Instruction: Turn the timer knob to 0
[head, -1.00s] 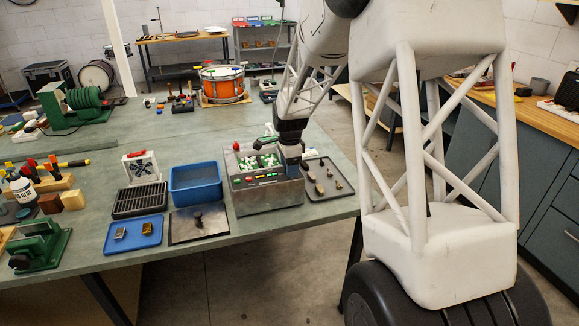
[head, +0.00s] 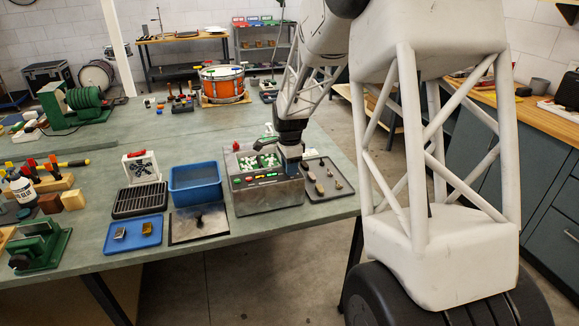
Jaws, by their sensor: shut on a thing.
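The timer unit is a grey metal box (head: 262,200) with a front control panel of lit green and orange indicators and an open top holding white and green pieces. It stands at the right front of the bench. My gripper (head: 291,166) points down at the right end of its front panel. It is shut at that spot, where the timer knob appears to be. The knob itself is hidden behind my gripper, so its setting cannot be read.
A grey tray (head: 340,196) with small parts lies right of the box. A blue bin (head: 196,197), a black rack (head: 140,211) and a blue tray (head: 120,245) stand to the left. An orange drum (head: 222,90) stands further back. The middle of the bench is clear.

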